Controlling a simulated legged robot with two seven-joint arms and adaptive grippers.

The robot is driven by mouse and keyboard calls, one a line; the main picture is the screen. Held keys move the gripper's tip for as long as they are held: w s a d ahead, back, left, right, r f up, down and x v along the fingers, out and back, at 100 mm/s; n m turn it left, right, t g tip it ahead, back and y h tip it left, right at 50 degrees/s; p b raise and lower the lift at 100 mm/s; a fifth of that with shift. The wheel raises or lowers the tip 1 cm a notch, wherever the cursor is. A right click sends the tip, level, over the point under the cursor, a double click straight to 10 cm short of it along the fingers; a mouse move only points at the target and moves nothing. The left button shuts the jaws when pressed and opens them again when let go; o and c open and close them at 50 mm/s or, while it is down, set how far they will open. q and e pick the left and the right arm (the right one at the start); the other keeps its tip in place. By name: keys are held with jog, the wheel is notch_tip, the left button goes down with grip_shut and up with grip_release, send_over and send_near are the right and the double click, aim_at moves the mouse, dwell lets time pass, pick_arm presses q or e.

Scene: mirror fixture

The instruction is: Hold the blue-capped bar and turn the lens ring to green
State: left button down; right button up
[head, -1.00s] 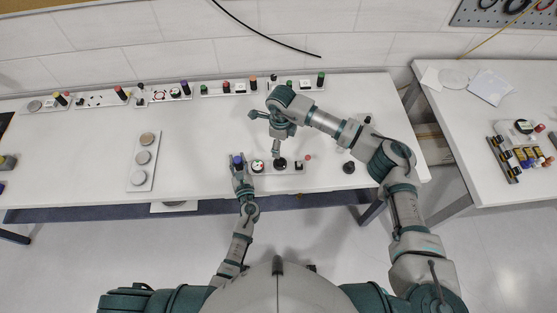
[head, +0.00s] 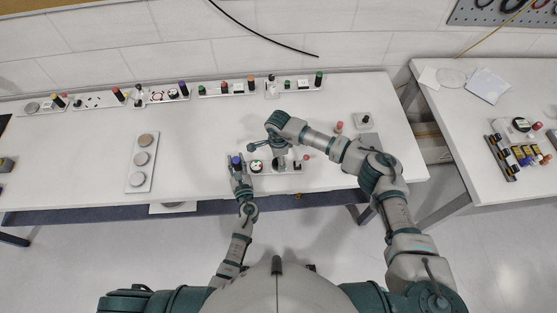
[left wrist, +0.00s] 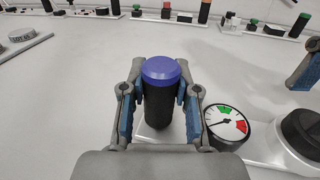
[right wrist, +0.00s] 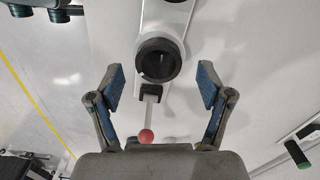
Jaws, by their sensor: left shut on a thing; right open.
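The blue-capped bar (left wrist: 160,108) stands upright, black below its blue cap, on a white base plate; its cap shows in the head view (head: 236,161). My left gripper (head: 239,169) is shut on the bar, a finger on each side. Beside it is a round gauge (left wrist: 227,124) with green and red sectors; its needle points left into the white part. The black lens ring (right wrist: 159,60) sits right of the gauge, also in the left wrist view (left wrist: 302,132). My right gripper (right wrist: 160,80) is open above the ring, which appears centred between the fingers, slightly beyond the tips.
A red-balled lever (right wrist: 146,136) sticks out beside the ring. A plate with several grey discs (head: 139,162) lies to the left. Several fixtures with coloured caps (head: 233,89) line the table's back edge. The white table (head: 200,140) is clear between them.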

jog(key=shift+f, duration=0.9)
jog(key=c, duration=1.2)
jog(key=shift+m, duration=0.3)
jog(key=m, duration=0.4)
jog(key=shift+w, duration=0.1)
jog(key=shift+m, duration=2.4)
